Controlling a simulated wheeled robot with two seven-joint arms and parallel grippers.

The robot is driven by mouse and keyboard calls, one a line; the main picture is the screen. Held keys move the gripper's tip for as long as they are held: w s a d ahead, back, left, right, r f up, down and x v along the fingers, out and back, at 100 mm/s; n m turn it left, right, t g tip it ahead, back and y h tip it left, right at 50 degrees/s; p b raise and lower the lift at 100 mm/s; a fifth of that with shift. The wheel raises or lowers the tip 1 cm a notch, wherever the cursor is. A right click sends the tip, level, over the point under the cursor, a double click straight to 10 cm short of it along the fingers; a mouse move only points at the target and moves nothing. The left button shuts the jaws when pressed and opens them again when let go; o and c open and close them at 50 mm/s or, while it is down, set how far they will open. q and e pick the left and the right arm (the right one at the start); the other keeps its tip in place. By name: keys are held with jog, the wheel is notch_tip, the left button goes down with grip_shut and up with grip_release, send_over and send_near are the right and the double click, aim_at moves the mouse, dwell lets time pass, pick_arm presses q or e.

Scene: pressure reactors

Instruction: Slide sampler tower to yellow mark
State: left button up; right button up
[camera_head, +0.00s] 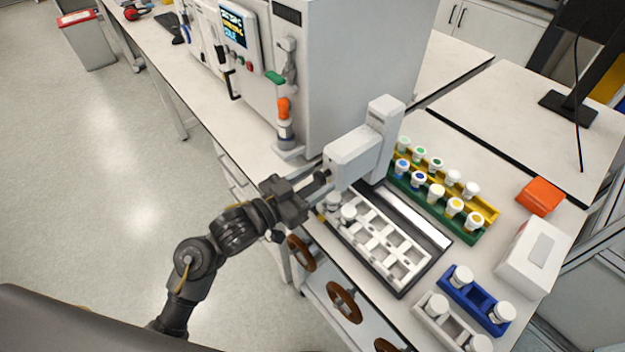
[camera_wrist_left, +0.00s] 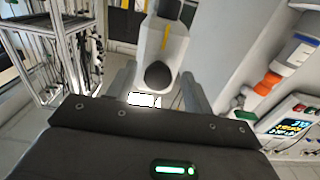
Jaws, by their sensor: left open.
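The sampler tower (camera_head: 362,150) is a white upright block with an arm reaching left, standing at the back end of the sampler rail (camera_head: 418,215). In the left wrist view the white tower part (camera_wrist_left: 166,42) has a yellow stripe and a dark round knob (camera_wrist_left: 158,75). My left gripper (camera_head: 318,180) is open at the tower's left end. In the left wrist view, its fingers (camera_wrist_left: 158,88) are spread on either side of the knob; I cannot tell whether they touch it. A small yellow patch (camera_head: 321,213) shows by the tray's left corner; I cannot tell if it is the mark. My right gripper is out of view.
A white vial tray (camera_head: 385,238) lies beside the rail. Yellow and green racks (camera_head: 468,235) with capped vials stand to its right. Blue and white holders (camera_head: 480,300), a white box (camera_head: 530,258) and an orange box (camera_head: 540,196) are farther right. A tall grey cabinet (camera_head: 365,70) stands behind.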

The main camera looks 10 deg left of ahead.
pick_arm(q)
jog(key=shift+s+a+f, duration=0.1)
jog(key=shift+s+a, duration=0.15)
jog(key=b+v, duration=0.2)
jog(key=v, duration=0.8)
